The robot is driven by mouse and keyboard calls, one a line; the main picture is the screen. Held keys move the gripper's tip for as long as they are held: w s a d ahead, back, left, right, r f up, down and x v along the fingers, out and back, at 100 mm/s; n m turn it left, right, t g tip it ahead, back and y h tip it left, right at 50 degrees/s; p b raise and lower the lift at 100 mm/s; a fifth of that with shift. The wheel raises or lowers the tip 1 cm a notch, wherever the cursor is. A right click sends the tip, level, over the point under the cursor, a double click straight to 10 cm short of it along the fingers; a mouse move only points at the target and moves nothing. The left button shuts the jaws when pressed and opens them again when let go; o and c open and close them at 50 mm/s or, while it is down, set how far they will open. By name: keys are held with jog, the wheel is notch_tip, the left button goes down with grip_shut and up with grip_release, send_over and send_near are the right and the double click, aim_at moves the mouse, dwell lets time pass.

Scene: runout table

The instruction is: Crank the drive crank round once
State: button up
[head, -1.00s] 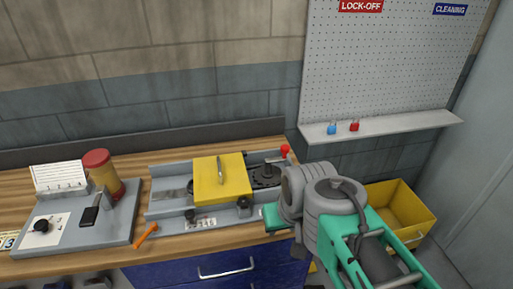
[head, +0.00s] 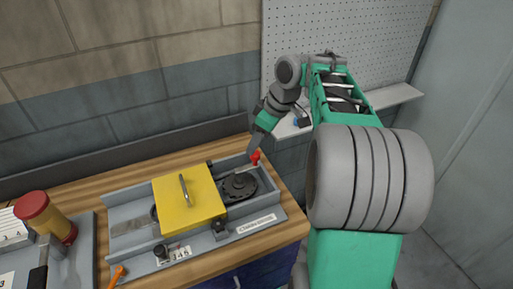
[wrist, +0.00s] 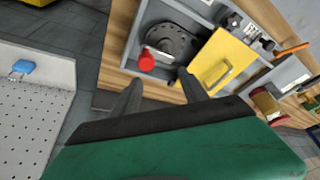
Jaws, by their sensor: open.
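The drive crank has a red knob (head: 256,157) on an arm, over a dark round disc (head: 240,186) at the right end of the grey runout fixture. In the wrist view the red knob (wrist: 147,61) stands just past my fingertips, between their lines but closer to the left finger. The dark disc (wrist: 172,42) shows behind it. My gripper (head: 253,150) is above and beside the knob; it is open and empty, with both fingers (wrist: 159,77) visible in the wrist view. I cannot tell from the head view whether a finger touches the knob.
A yellow cover (head: 188,198) with a handle sits on the fixture left of the disc. A red-lidded yellow jar (head: 48,218) and an orange-handled tool (head: 117,277) are further left. A pegboard (head: 345,50) with a shelf stands behind my arm.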

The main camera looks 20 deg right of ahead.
aim_at(256, 153)
jog(key=shift+n, duration=0.6)
jog(key=w+f, duration=0.1)
jog(key=f, duration=0.4)
jog(key=w+d+f, duration=0.1)
jog(key=f, duration=0.1)
jog(key=shift+w+f, duration=0.2)
jog(key=shift+w, duration=0.15)
grip_shut()
dwell(0.5)
